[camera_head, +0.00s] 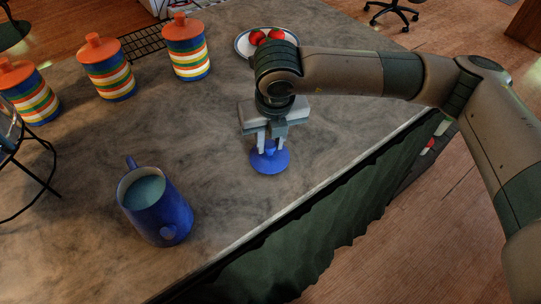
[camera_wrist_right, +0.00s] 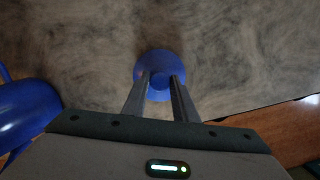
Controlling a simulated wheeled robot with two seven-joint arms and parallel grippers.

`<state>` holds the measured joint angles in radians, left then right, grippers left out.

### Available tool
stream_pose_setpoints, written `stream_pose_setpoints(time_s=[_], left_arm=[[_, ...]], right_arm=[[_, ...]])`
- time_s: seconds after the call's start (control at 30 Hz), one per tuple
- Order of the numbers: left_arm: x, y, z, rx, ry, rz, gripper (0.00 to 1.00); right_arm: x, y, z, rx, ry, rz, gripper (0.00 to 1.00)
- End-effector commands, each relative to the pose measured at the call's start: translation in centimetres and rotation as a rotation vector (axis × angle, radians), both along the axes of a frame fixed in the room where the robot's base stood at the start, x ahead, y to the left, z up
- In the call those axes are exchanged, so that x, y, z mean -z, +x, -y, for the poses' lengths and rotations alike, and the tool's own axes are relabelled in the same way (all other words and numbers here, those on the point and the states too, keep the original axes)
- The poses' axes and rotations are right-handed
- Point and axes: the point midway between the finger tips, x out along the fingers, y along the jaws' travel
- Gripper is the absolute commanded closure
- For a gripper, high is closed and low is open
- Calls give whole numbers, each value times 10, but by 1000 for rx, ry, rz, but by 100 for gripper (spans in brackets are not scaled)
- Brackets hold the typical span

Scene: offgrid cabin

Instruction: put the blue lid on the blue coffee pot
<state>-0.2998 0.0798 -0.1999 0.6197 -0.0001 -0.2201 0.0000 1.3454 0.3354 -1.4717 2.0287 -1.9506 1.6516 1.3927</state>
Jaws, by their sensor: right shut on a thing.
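The blue lid (camera_head: 270,161) is a round disc with a knob, over the grey counter. My right gripper (camera_head: 270,148) points down at it and is shut on its knob. In the right wrist view the lid (camera_wrist_right: 158,62) shows between and beyond the two fingers (camera_wrist_right: 160,90). I cannot tell whether the lid touches the counter or hangs just above it. The blue coffee pot (camera_head: 157,210) stands to the left and nearer, open at the top, with a light blue inside. Part of a blue body, likely the pot (camera_wrist_right: 22,112), shows at the left edge of the wrist view. My left gripper is not in view.
Several striped canisters with orange lids (camera_head: 105,68) stand at the back left. A plate (camera_head: 243,45) with red food lies behind my right gripper. A black wire stand (camera_head: 30,170) is at the left edge. The counter (camera_head: 215,215) between pot and lid is clear; its front edge is close.

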Motion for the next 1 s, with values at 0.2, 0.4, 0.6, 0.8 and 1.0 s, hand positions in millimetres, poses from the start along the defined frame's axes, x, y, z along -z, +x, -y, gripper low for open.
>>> stream_pose_setpoints(time_s=[0.2,0.4,0.6,0.8,1.0], left_arm=[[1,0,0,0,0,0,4],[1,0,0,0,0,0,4],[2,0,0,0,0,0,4],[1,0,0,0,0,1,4],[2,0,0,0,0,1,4]], right_arm=[[-4,0,0,0,1,1,99],[-7,0,0,0,1,0,99],[-10,0,0,0,0,0,99],[-10,0,0,0,0,0,99],[-10,0,0,0,0,0,99]])
